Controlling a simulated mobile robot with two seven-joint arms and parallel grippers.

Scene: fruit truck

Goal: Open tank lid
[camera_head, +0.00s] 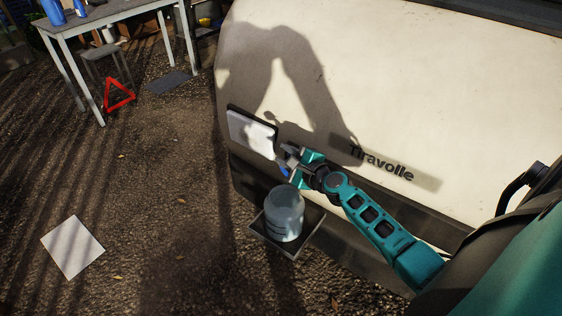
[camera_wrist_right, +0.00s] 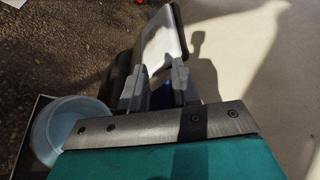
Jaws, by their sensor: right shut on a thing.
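The tank lid (camera_head: 250,134) is a pale square panel with a dark edge, low on the left end of the cream truck side. It also shows in the right wrist view (camera_wrist_right: 161,40), just beyond the fingertips. In the right wrist view the two grey fingers (camera_wrist_right: 157,84) reach up to the lid's near edge. A small blue piece (camera_head: 284,171) shows beside the fingers; I cannot tell what it is. My left gripper is not in view.
A translucent bucket (camera_head: 284,222) stands on a dark tray (camera_head: 313,231) below my right gripper. The truck side (camera_head: 420,80) fills the right. A table (camera_head: 110,12), a red warning triangle (camera_head: 118,96) and a white sheet (camera_head: 72,247) are left. Open gravel lies between.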

